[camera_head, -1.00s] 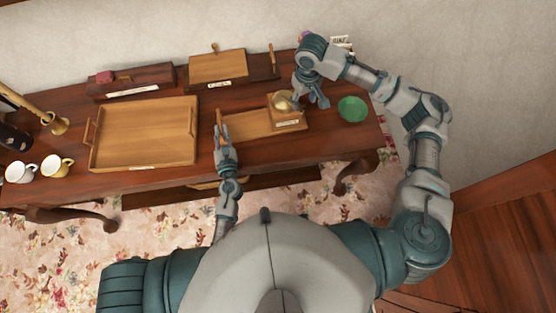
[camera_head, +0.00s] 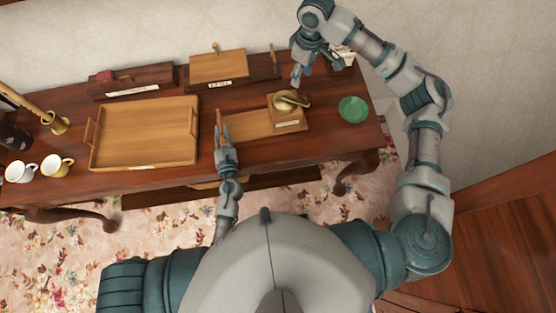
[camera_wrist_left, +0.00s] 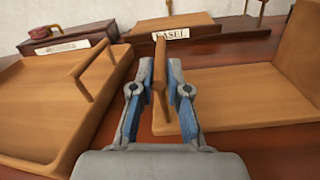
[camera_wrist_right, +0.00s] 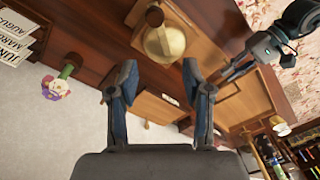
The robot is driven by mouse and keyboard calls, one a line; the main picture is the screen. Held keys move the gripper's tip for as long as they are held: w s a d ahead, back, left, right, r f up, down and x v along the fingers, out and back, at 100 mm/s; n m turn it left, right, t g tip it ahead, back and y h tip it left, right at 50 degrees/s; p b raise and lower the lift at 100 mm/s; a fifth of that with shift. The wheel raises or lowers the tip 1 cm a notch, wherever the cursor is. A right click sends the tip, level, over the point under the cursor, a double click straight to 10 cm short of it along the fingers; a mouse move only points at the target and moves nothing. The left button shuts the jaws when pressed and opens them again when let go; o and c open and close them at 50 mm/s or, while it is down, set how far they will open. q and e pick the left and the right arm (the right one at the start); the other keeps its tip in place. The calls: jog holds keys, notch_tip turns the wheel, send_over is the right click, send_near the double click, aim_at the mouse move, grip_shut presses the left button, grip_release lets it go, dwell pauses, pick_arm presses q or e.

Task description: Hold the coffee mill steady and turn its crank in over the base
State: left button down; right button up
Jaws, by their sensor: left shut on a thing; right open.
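The coffee mill (camera_head: 287,118) is a wooden box with a brass dome on top, at the right end of a flat wooden board (camera_head: 245,124). Its brass crank (camera_head: 299,101) points right from the dome in the head view. The dome also shows in the right wrist view (camera_wrist_right: 168,43). My left gripper (camera_head: 225,138) is shut on the upright wooden handle (camera_wrist_left: 160,66) at the board's left end. My right gripper (camera_head: 302,76) is open and empty, behind and above the mill, apart from the crank. It also shows in the right wrist view (camera_wrist_right: 158,82).
A green dish (camera_head: 353,109) stands right of the mill. A wooden tray (camera_head: 145,130) lies to the left, with two cups beyond it. A labelled easel (camera_head: 218,68) and a dark box (camera_head: 130,82) stand behind. A flower vase (camera_wrist_right: 67,70) and cards are near my right gripper.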

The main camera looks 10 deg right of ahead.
jog(key=s+a+f+m+g, duration=0.1)
jog(key=s+a+f+m, duration=0.2)
jog(key=s+f, duration=0.4)
jog(key=s+a+f+m+g, duration=0.1)
jog(key=s+a+f+m, duration=0.2)
jog(key=s+f, duration=0.5)
jog(key=s+a+f+m+g+y, duration=0.1)
jog(key=s+f, duration=0.7)
jog(key=f, duration=0.9)
jog(key=a+m+g, duration=0.1)
jog(key=a+m, duration=0.1)
jog(key=a, duration=0.1)
jog(key=shift+s+a+f, duration=0.2)
jog(key=shift+a+f, duration=0.05)
jog(key=shift+a, duration=0.1)
